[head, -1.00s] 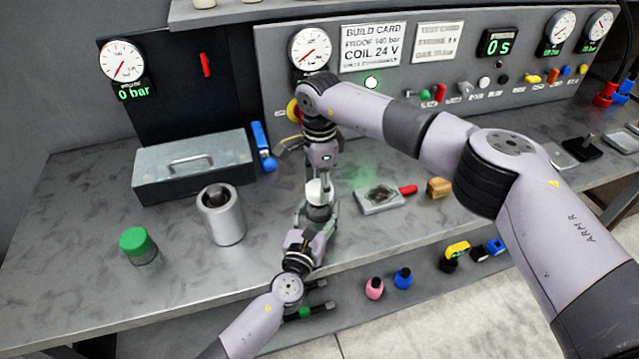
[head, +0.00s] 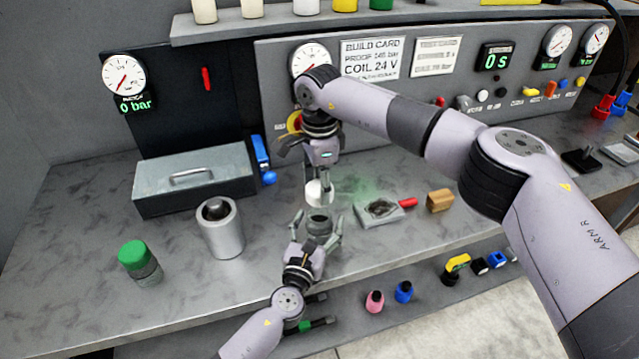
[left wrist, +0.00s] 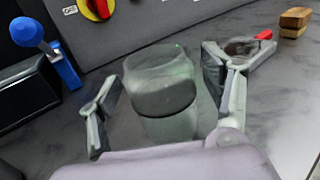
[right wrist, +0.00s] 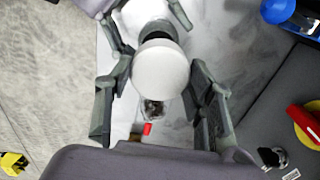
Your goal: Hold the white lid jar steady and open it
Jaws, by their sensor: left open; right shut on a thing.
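The white lid (head: 314,193) is in my right gripper (head: 322,178), which is shut on it above the bench. In the right wrist view the round lid (right wrist: 160,72) sits between the fingers. The jar (head: 319,223), grey with a dark upper part, is below the lid and apart from it. My left gripper (head: 318,235) is open, with a finger on each side of the jar. The left wrist view shows the jar (left wrist: 168,105) upright, with clear gaps to both fingers. The lid is not seen in that view.
A valve block with a red handle (head: 380,211) and a wooden block (head: 440,200) lie right of the jar. A metal cylinder (head: 222,230), a green-capped jar (head: 139,262) and a grey toolbox (head: 195,180) stand left. The gauge panel (head: 400,90) is behind.

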